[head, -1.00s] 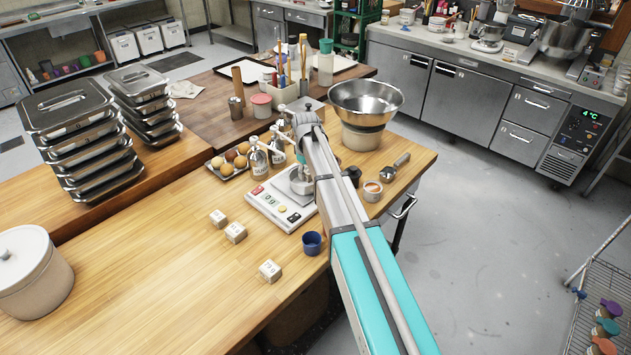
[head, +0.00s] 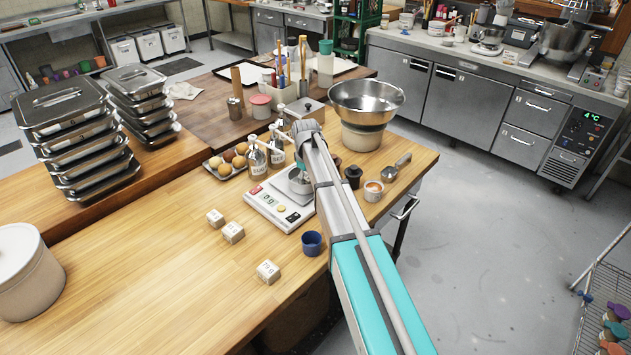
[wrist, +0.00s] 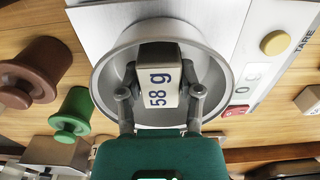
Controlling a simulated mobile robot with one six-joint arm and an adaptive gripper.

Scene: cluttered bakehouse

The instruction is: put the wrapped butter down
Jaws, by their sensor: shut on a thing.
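The wrapped butter (wrist: 158,78) is a small pale block marked "58 g". In the wrist view it is between the two fingers of my gripper (wrist: 160,92), which is shut on it. It shows over the round metal pan (wrist: 104,75) of the scale; I cannot tell whether it touches the pan. The white scale (head: 265,208) stands on the wooden table, and its display reads about 0 g. In the head view my arm hides the butter and most of the gripper.
Several pale blocks, such as this one (head: 268,271), and a blue cup (head: 312,243) stand near the scale. Around it are an egg tray (head: 213,165), labelled bottles, a steel bowl (head: 366,98) and a metal scoop (head: 397,166).

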